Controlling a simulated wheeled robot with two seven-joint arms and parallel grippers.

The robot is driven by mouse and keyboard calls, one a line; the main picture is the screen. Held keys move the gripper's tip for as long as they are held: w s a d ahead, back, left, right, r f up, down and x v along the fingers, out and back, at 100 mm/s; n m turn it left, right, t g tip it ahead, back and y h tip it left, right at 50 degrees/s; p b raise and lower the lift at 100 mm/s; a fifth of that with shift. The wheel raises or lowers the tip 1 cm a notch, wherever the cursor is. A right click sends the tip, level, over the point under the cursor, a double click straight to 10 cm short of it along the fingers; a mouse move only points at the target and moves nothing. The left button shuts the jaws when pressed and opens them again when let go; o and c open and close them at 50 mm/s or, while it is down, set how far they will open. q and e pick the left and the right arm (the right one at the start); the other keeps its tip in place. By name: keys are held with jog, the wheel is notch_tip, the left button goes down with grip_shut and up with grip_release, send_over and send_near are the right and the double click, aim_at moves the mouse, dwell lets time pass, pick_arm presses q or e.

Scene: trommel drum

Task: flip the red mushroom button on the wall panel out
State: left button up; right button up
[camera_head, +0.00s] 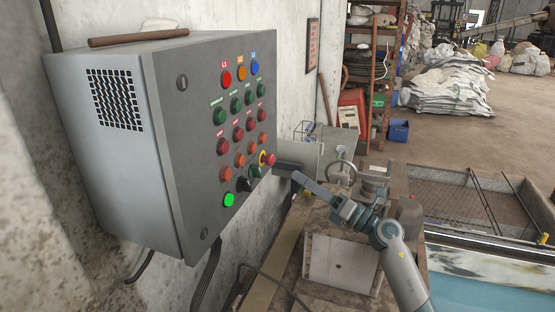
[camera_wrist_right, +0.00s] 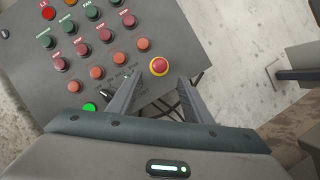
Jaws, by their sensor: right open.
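The red mushroom button (camera_head: 270,160) sits on a yellow ring at the lower right of the grey wall panel's front (camera_head: 190,130). In the right wrist view the button (camera_wrist_right: 159,65) shows whole, just beyond and between the fingertips. My right gripper (camera_head: 284,172) comes in from the right, its fingers pointing at the button. In the wrist view the right gripper (camera_wrist_right: 161,78) is open, one finger on each side, with nothing between them. I cannot tell whether a finger touches the button. My left gripper is not in view.
Several red, orange and green buttons stand close by on the panel, with a lit green button (camera_head: 229,199) and a black knob (camera_head: 243,184) at lower left. A brown pipe (camera_head: 138,37) lies on top. Below right is a cluttered bench (camera_head: 340,262).

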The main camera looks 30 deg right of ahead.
aim_at(273, 161)
jog(key=p+x, duration=0.2)
jog(key=x, duration=0.6)
jog(key=shift+w+r, duration=0.1)
jog(key=shift+r, duration=0.1)
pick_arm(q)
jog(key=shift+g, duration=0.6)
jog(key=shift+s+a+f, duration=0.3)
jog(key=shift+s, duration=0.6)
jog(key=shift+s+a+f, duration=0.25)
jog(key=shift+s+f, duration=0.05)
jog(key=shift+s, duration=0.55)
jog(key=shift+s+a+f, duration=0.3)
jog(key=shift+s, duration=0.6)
pick_arm(e)
jog(key=shift+w+a, duration=0.3)
jog(key=shift+w, duration=0.15)
